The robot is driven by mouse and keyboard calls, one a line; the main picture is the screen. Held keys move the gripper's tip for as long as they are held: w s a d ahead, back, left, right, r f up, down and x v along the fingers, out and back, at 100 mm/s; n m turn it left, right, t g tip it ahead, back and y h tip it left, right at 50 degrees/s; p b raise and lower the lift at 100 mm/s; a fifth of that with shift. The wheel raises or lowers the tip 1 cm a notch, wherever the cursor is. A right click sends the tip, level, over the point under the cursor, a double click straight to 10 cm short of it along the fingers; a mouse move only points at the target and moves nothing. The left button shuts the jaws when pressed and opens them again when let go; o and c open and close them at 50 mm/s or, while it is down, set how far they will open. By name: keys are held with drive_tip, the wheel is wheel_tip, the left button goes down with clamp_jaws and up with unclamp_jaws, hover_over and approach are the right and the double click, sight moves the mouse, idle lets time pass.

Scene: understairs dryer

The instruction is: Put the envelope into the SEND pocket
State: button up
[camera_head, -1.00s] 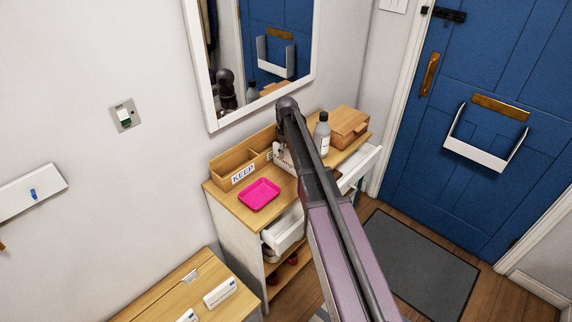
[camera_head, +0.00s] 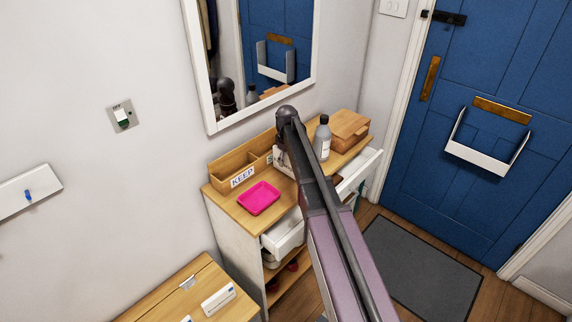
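A wooden organiser (camera_head: 232,168) stands at the back of the wooden cabinet top, below the mirror. Its left pocket carries a KEEP label (camera_head: 242,177). A second pocket lies to its right, and its label is mostly hidden behind my arm, so I cannot read SEND. A white piece (camera_head: 283,160) shows beside my arm there; I cannot tell whether it is the envelope. No envelope is clearly seen elsewhere. My arm reaches across the cabinet top, and its end and my gripper are hidden behind it.
A pink tray (camera_head: 259,198), a grey bottle (camera_head: 322,139) and a wooden box (camera_head: 349,130) stand on the cabinet top. Drawers (camera_head: 284,236) stand open below. A low wooden unit (camera_head: 178,293) is at lower left. A dark mat (camera_head: 420,265) lies before the blue door (camera_head: 488,110).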

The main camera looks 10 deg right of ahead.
clamp_jaws()
drive_tip(key=shift+r, duration=0.15)
wheel_tip(320, 180, up, 3)
drive_tip(key=p, duration=0.3)
drive_tip(key=shift+r, duration=0.15)
drive_tip(key=s+a+r+p, duration=0.1)
drive_tip(key=s+a+p, duration=0.1)
drive_tip(key=s, duration=1.4)
drive_tip(key=shift+a+r, duration=0.15)
drive_tip(key=shift+r, duration=0.05)
